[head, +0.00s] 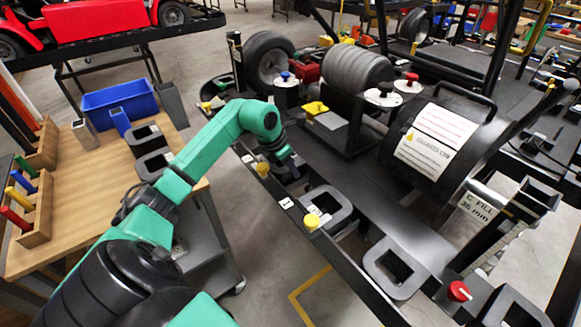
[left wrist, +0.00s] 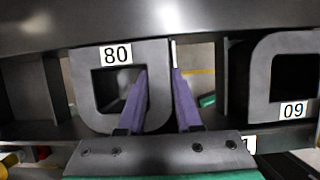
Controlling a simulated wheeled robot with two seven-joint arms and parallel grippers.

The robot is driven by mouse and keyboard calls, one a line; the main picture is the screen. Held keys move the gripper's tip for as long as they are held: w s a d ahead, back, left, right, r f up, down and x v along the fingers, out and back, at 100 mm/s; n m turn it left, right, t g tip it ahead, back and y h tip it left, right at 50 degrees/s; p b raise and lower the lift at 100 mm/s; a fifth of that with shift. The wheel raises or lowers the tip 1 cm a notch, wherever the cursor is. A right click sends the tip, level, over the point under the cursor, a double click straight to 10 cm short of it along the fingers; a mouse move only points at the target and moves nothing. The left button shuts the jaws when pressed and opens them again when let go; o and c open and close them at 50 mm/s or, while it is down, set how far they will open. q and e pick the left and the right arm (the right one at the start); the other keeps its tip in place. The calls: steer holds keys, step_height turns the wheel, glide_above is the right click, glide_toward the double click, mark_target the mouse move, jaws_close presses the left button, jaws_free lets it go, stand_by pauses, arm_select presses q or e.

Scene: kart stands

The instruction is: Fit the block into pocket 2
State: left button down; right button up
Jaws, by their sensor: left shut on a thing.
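A dark grey block with a square opening, marked 80 (left wrist: 85,93), sits at the left in the left wrist view. My left gripper (left wrist: 156,75) has one purple finger inside the opening and the other along the right outer side, shut on the block's right wall. In the head view my left gripper (head: 291,168) reaches down at the black rail, hiding most of this block. A similar block marked 60 (left wrist: 262,75) stands to the right; a block with a white label (head: 335,198) shows beside my gripper in the head view. I cannot make out a pocket marked 2. My right gripper is not in view.
The rail carries a tag 1 (head: 286,203) and yellow knobs (head: 311,222). Another open block (head: 372,262) lies nearer, by a red knob (head: 458,291). A large black cylinder (head: 392,140) stands behind. A wooden table (head: 75,195) with a blue bin (head: 120,90) is left.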

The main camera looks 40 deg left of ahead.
arm_select(q)
steer(key=c, duration=1)
jaws_free()
steer(key=shift+f, duration=0.1)
steer(key=o, duration=0.4)
steer(key=shift+r, duration=0.25)
steer(key=shift+s+r, duration=0.15)
steer(key=shift+r, duration=0.2)
steer(key=b+v, duration=0.1)
steer(key=v, duration=1)
steer(key=shift+s, duration=0.1)
